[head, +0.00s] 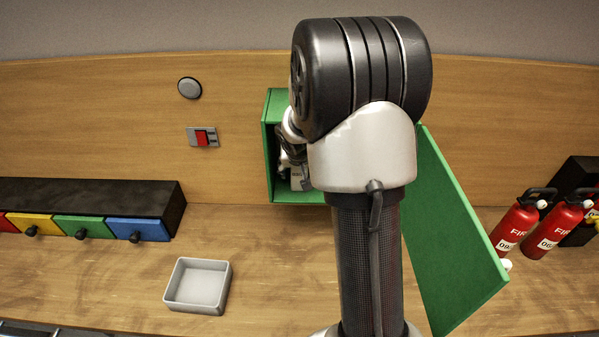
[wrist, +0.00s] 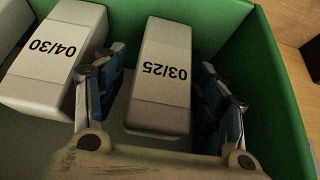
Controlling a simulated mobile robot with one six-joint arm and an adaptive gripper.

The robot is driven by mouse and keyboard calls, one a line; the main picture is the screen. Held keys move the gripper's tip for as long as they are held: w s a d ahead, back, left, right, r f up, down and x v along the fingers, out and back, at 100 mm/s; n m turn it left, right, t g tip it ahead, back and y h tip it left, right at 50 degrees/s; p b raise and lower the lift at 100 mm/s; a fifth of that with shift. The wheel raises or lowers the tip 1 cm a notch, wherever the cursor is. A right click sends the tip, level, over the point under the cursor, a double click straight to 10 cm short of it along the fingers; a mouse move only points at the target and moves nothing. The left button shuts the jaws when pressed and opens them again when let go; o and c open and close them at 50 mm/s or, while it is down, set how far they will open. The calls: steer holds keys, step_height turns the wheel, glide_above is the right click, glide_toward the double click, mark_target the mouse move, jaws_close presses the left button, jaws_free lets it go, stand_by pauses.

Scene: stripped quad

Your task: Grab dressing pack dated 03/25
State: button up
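The dressing pack dated 03/25 (wrist: 162,95) is a pale box inside the green cabinet (wrist: 285,125), its label upside down in the wrist view. My gripper (wrist: 165,85) is open, with one finger on each side of this pack. The left finger stands between it and the pack dated 04/30 (wrist: 58,62). I cannot tell whether the fingers touch the pack. In the head view my gripper reaches into the green cabinet (head: 267,150), and my arm hides most of the inside. A pale bit of a pack (head: 297,180) shows there, its date unreadable.
The green cabinet door (head: 455,240) stands open to the right. Red fire extinguishers (head: 517,225) stand at the far right. A grey tray (head: 198,286) lies on the bench at left, near a row of coloured drawers (head: 82,228). A red switch (head: 202,138) is on the wall.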

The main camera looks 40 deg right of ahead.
steer(key=c, duration=1.1)
